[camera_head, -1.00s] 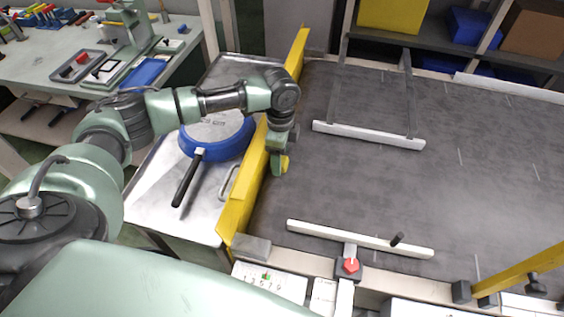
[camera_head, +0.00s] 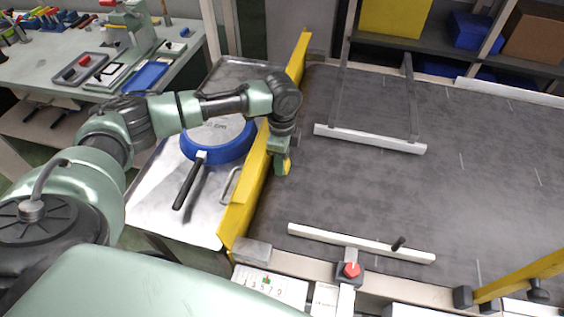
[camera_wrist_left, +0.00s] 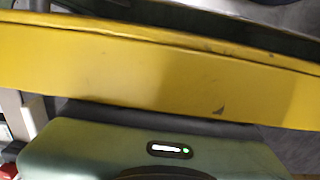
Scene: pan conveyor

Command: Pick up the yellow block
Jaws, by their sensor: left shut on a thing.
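The yellow block (camera_head: 287,166) shows as a small yellow patch at the tip of my left gripper (camera_head: 283,167) in the head view. The gripper is shut on it, beside the right face of the long yellow guard rail and above the dark belt. Most of the block is hidden by the fingers. I cannot tell whether the block touches the belt. In the left wrist view the green gripper body fills the bottom, and the fingertips and block are out of sight. My right gripper is not in view.
The long yellow guard rail (camera_head: 241,213) stands close left of the gripper and also crosses the left wrist view (camera_wrist_left: 140,65). A blue pan (camera_head: 228,150) lies on the metal table left of it. White-edged bars (camera_head: 370,139) stand over the belt, which is otherwise clear to the right.

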